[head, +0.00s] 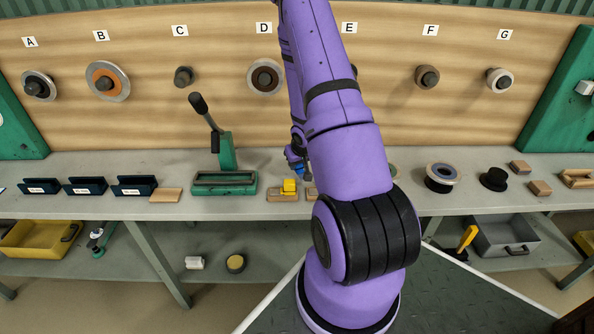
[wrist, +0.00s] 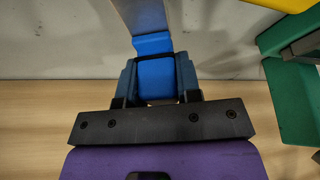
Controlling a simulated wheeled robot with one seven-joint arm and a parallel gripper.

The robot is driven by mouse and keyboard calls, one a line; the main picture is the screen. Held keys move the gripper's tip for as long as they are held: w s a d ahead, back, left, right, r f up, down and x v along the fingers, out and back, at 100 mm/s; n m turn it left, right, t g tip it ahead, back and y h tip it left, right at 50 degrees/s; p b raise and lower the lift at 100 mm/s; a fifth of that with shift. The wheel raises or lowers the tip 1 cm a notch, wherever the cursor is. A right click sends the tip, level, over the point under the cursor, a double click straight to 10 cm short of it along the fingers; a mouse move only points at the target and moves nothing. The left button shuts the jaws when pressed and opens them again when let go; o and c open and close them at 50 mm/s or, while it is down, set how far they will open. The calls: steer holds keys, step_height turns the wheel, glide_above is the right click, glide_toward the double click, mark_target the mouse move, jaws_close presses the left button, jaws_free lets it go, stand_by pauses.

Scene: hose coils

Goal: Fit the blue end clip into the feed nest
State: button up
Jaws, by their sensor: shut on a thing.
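My gripper (wrist: 157,80) is shut on the blue end clip (wrist: 155,74), which sits between its two dark blue fingers in the wrist view. A flat grey-brown strip (wrist: 140,14) runs from the clip to the top edge of that view. In the head view my gripper (head: 297,166) is small and partly hidden behind my purple arm, above the bench. Below it is a wooden block (head: 283,196) with a yellow piece (head: 289,186). I cannot tell for sure which fixture is the feed nest.
A green lever fixture (head: 224,182) stands left of the gripper; green also shows at right in the wrist view. Labelled pegs with rolls line the wooden back panel (head: 220,40). A spool (head: 440,176) and a black flanged piece (head: 494,178) stand right. My arm hides the bench's middle.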

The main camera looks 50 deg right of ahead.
mark_target(297, 170)
steer(key=shift+f, duration=1.65)
steer(key=o, duration=1)
steer(key=shift+f, duration=0.1)
